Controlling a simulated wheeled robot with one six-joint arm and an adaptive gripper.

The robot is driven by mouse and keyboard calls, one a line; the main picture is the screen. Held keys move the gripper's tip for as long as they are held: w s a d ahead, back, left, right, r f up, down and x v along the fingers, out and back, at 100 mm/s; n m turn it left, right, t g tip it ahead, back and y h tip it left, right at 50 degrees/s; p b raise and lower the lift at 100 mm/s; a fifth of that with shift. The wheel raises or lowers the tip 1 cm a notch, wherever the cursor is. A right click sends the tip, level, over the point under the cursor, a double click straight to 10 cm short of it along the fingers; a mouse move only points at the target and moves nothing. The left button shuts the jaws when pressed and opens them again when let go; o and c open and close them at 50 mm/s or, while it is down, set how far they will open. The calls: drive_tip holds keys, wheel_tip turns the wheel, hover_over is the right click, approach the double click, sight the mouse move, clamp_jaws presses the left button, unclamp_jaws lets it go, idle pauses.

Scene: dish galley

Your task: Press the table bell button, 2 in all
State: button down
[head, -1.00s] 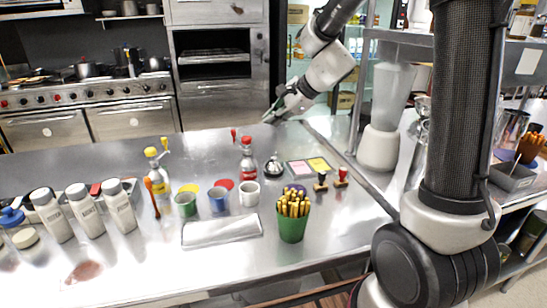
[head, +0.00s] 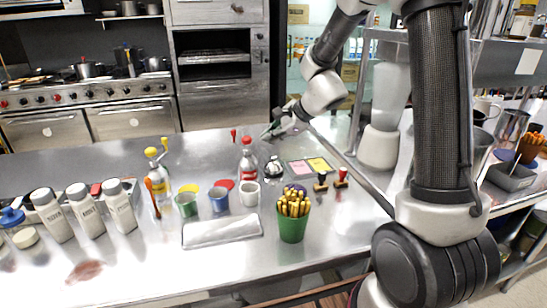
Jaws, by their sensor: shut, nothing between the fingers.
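The table bell (head: 273,169) is a small silver dome on a dark base. It stands on the steel counter, right of the red-capped bottle and behind the white mug. My gripper (head: 266,136) is above and slightly behind the bell in the picture, apart from it. Its fingers point down to the left and are shut with nothing between them. The fingertips are small in this view. The bell's top button is too small to make out clearly.
Close to the bell stand a red-capped bottle (head: 247,160), a white mug (head: 249,193), pink and yellow pads (head: 301,170) and two stamps (head: 341,178). A green cup of yellow sticks (head: 292,223) is in front. The counter behind the bell is clear.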

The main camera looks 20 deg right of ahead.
sight(272, 158)
drive_tip(key=shift+f, duration=1.55)
drive_tip(key=shift+f, duration=0.4)
drive_tip(key=shift+f, duration=0.5)
idle(0.9)
drive_tip(key=shift+r, duration=0.95)
drive_tip(key=shift+r, duration=2.5)
drive_tip(key=shift+r, duration=0.1)
